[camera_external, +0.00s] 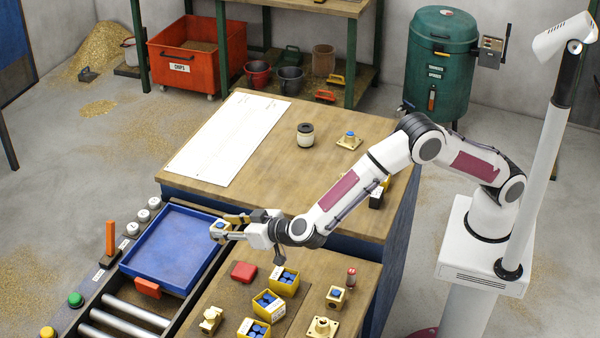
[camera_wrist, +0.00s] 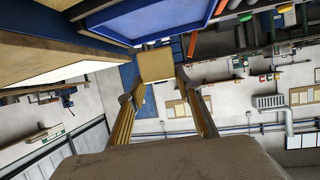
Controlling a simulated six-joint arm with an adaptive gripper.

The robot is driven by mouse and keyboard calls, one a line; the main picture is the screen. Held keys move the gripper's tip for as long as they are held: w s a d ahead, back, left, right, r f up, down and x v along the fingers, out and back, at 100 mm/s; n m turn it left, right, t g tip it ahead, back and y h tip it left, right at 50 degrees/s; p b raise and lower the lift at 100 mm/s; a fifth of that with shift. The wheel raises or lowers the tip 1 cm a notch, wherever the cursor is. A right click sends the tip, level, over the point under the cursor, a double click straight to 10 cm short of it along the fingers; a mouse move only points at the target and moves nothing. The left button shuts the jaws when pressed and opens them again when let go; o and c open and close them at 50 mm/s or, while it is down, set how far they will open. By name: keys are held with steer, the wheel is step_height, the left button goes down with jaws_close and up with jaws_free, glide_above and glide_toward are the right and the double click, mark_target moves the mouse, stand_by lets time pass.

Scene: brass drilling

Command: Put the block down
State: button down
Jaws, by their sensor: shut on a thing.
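My gripper (camera_external: 228,228) is stretched out to the left, at the right edge of the blue tray (camera_external: 151,277). It is shut on a small brass block (camera_external: 217,236), which has a blue spot on top. In the wrist view the square brass face of the block (camera_wrist: 156,65) shows between the two fingertips of my gripper (camera_wrist: 158,85). The tray is empty and sits on the roller conveyor. Its blue rim also shows in the wrist view (camera_wrist: 172,40). The exact height of the block above the tray is hard to tell.
Yellow boxes with blue pieces (camera_external: 268,303), a red block (camera_external: 244,271) and several brass parts (camera_external: 323,326) lie on the front bench. An orange post (camera_external: 110,238) and grey knobs (camera_external: 141,215) line the conveyor's left side. A white sheet (camera_external: 228,140) covers part of the rear bench.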

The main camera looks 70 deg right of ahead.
steer(key=w+d+r+m+g+h, duration=0.1)
steer(key=d+r+m+h, duration=0.1)
steer(key=d, duration=0.7)
steer(key=w+d+r+m+h, duration=0.2)
steer(key=d, duration=0.8)
steer(key=s+d+m+g+h, duration=0.2)
steer(key=s+d, duration=0.3)
steer(key=d, duration=0.7)
steer(key=shift+r+m+g+h, duration=0.3)
steer(key=shift+r+m+h, duration=0.1)
steer(key=shift+m+h, duration=0.4)
steer(key=shift+f, duration=0.1)
steer(key=shift+f, duration=3.05)
steer(key=shift+f, duration=1.85)
steer(key=shift+f, duration=0.1)
